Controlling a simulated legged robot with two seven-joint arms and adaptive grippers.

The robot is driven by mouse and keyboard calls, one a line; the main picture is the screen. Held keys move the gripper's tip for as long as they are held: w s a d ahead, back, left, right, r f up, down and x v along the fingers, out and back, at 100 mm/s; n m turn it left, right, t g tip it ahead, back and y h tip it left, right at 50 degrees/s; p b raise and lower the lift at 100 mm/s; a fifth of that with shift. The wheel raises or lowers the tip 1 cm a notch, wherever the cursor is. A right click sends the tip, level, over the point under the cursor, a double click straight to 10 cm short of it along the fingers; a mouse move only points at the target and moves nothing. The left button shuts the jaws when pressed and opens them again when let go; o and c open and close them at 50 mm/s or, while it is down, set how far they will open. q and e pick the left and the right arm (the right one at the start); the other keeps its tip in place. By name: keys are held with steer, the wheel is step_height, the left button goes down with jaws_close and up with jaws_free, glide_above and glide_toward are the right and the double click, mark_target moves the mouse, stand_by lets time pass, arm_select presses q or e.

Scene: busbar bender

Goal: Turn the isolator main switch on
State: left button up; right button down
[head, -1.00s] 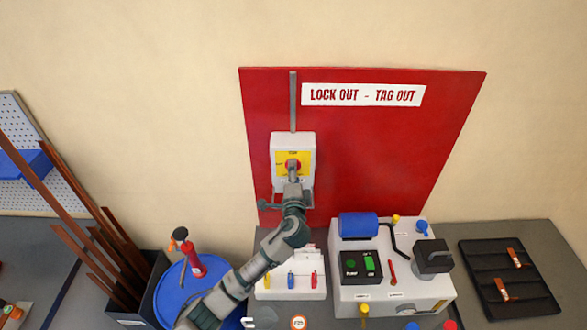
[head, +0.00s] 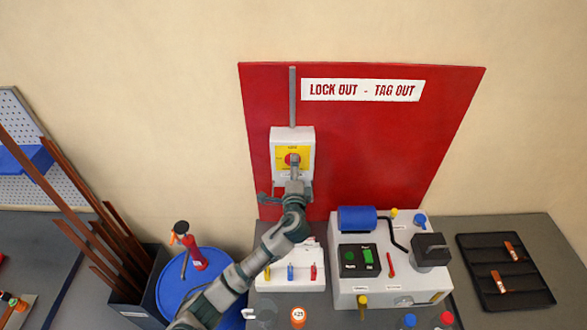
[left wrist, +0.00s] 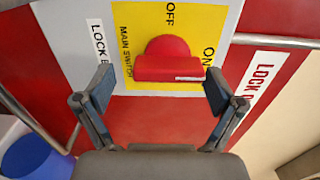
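The isolator main switch is a light grey box (head: 304,136) with a yellow plate on the red board. Its red knob (left wrist: 168,60) shows in the left wrist view on the yellow plate (left wrist: 135,30). OFF is printed at the top of that view and ON at the right. The knob's bar lies crosswise there, its white mark at the right end. My left gripper (left wrist: 156,90) is open, one finger on each side of the bar, with gaps visible. In the head view my left gripper (head: 295,168) partly covers the knob. My right gripper is out of view.
A red lock-out board (head: 390,140) stands against the wall. Below are a grey control box (head: 345,290), a white block with coloured parts (head: 285,283), a blue drum (head: 225,265) and a black tray (head: 480,265). Brown bars (head: 75,205) lean at the left.

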arm_select(q)
steer(key=s, duration=1.2)
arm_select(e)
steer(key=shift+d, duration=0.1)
arm_select(q)
steer(key=shift+d, duration=0.1)
